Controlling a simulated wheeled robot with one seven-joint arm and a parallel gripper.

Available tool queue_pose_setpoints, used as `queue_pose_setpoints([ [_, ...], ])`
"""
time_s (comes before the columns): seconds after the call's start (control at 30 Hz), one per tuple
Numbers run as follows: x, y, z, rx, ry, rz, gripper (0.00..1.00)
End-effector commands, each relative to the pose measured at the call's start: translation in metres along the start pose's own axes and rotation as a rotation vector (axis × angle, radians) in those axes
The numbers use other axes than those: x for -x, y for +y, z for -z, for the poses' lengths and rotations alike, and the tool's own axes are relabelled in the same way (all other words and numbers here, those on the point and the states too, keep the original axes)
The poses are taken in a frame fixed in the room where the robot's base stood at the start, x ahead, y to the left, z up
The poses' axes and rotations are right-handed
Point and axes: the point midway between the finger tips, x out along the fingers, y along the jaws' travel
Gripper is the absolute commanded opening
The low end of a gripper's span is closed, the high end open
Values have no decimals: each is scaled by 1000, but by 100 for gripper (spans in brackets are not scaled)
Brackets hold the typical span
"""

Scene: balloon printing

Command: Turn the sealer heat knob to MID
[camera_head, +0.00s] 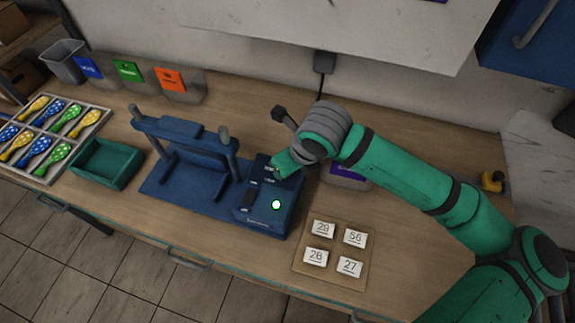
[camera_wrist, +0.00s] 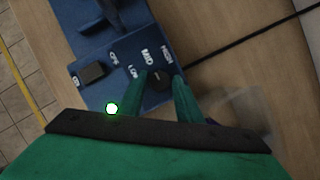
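The sealer is a dark blue machine whose control box (camera_head: 270,215) stands at the middle of the bench. In the wrist view its panel (camera_wrist: 110,62) shows white OFF, LOW, MID and HIGH labels around a black round heat knob (camera_wrist: 159,84). Which label the knob's mark faces is too dark to tell. My gripper (camera_wrist: 163,77) has its two green fingers on either side of the knob, with no clear gap visible. In the head view my gripper (camera_head: 281,167) is down at the back of the box and hides the knob. A green light glows on the box.
A tray with numbered cards (camera_head: 331,281) lies right of the sealer. A green bin (camera_head: 101,170) and a rack of balloon-shaped pieces (camera_head: 92,124) are at left. A black cable (camera_wrist: 240,42) runs behind the box.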

Motion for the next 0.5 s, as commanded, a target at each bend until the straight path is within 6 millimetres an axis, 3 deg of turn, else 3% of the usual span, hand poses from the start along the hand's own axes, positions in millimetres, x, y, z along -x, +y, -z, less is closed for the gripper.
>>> queue_pose_setpoints([
  [0.33, 0, 0, 0, 0, -1, 0, 45],
  [0.5, 14, -1, 0, 2, -2, 2, 45],
])
